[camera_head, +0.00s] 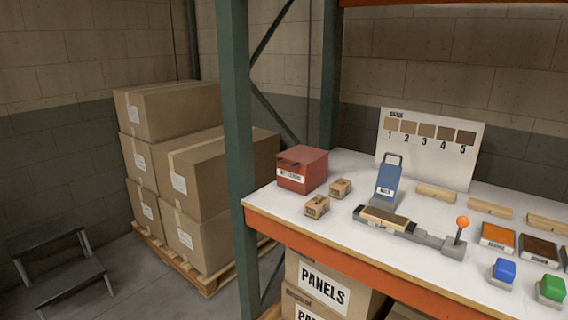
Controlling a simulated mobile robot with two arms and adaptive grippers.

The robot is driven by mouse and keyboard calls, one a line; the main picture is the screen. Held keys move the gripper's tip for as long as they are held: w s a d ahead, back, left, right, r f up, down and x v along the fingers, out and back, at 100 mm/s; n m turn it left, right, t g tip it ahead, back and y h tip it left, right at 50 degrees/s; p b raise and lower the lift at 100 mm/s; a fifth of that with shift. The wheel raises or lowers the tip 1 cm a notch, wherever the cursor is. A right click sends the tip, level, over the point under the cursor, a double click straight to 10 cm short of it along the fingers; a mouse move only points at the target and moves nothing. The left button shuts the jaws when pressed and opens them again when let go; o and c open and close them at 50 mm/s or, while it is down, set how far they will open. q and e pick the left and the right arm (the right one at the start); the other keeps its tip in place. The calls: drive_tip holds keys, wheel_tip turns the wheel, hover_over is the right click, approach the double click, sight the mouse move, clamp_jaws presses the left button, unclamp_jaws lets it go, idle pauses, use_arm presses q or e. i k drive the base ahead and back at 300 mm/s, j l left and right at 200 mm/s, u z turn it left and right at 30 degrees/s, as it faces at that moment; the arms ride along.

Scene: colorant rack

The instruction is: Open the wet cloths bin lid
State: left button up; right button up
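A small red box-shaped bin (302,170) stands on the left end of the white shelf, near the green upright. A white label with dark print is on its front; the print is too small to read with certainty, but it is the only bin-like container on the shelf. Its top looks closed, with a dark slot or handle at the upper front edge. Neither of my grippers is in view.
The white shelf (345,225) has an orange front edge. A green post (236,150) rises at the shelf's left end.

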sight(306, 155)
drive_tip(key=i+l, duration=0.15)
drive_tip(key=i, duration=0.3)
drive_tip(key=i+l, duration=0.1)
drive_tip(key=i, duration=0.35)
drive_tip(key=l+z, duration=0.05)
